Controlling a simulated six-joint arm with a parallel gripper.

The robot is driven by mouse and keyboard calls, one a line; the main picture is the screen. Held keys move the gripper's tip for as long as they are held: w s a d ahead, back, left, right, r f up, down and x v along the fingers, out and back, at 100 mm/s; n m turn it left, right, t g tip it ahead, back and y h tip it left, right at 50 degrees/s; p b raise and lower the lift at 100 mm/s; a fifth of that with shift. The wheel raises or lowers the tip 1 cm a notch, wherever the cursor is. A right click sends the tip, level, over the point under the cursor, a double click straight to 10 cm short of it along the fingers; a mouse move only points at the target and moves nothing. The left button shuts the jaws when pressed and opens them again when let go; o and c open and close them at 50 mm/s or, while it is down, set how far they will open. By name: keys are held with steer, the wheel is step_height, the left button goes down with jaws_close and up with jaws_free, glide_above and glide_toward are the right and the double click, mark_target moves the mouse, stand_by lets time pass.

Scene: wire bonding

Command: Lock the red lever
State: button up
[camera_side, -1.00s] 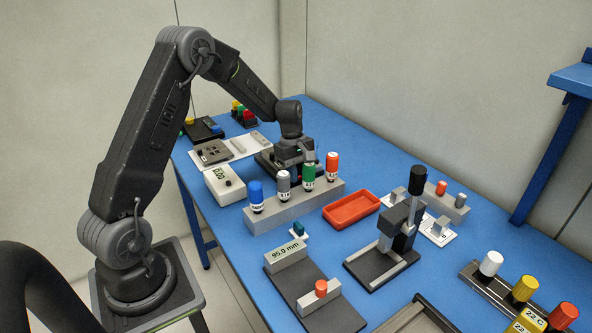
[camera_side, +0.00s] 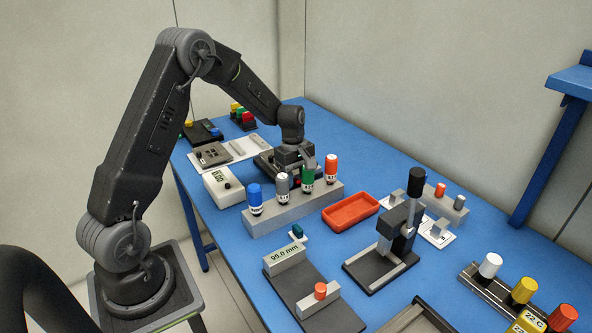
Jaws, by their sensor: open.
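My gripper (camera_side: 297,168) points down over a dark fixture (camera_side: 264,163) at the far middle of the blue table, behind the row of colored-cap tools. Its fingers are mostly hidden by the wrist and these tools, but it is open. I cannot clearly make out the red lever; the part of the fixture under my gripper is hidden. I cannot tell whether the fingers touch anything.
A grey rack (camera_side: 290,215) with blue, grey, green and orange capped tools stands just in front of my gripper. A red tray (camera_side: 350,211) lies right of it. A white display box (camera_side: 223,187) stands left. A black-handled stand (camera_side: 398,225) is nearer right.

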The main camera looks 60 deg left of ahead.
step_height(320, 180, up, 14)
steer(key=a, duration=0.1)
steer(key=shift+a+f, duration=0.15)
steer(key=shift+a, duration=0.2)
steer(key=a+h, duration=0.3)
steer(key=a, duration=0.2)
steer(key=x, duration=1.4)
steer(key=shift+d+f, duration=0.2)
steer(key=shift+f, duration=0.05)
steer(key=shift+c, duration=0.2)
jaws_close()
